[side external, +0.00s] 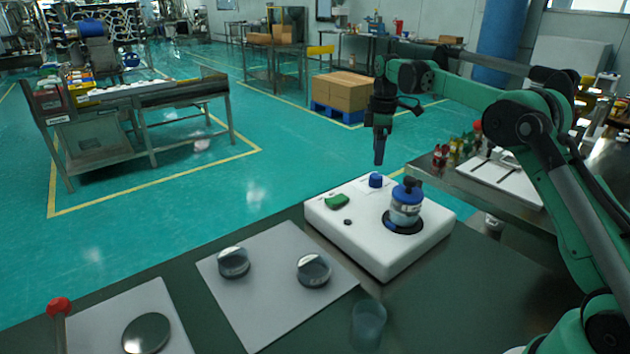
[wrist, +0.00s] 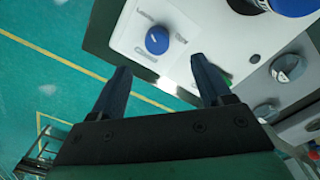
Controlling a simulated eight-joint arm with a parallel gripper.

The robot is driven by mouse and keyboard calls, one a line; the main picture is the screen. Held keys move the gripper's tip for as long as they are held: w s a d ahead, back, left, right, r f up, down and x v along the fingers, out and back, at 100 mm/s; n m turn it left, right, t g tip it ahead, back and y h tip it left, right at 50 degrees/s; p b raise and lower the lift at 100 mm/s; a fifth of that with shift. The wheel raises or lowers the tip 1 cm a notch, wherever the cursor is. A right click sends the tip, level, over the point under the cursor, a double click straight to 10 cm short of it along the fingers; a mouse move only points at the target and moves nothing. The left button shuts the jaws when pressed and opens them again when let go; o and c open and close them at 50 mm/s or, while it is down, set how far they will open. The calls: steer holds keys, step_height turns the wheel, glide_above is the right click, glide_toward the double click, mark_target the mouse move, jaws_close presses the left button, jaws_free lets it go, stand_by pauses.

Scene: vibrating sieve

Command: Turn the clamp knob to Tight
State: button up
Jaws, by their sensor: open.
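A small blue knob (side external: 375,181) stands on the top face of a white machine base (side external: 385,262), near its back edge. In the wrist view the knob (wrist: 157,40) is round with a short white pointer line. Faint labels lie on either side of it, too small to read. My gripper (side external: 379,160) points down above the knob, with a gap between them. In the wrist view my gripper (wrist: 160,66) is open and empty, its two fingers apart, with the knob beyond the fingertips.
A blue-lidded sieve stack (side external: 406,212) with a dark top knob stands right of the blue knob. A green switch (side external: 337,202) and a black button (side external: 347,222) are on the left. Two round dishes lie on a grey mat (side external: 255,310). A clear cup (side external: 368,325) stands at the front.

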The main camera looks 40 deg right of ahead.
mark_target(377, 176)
steer(key=shift+d+f, duration=0.3)
steer(key=shift+f, duration=2.85)
jaws_close()
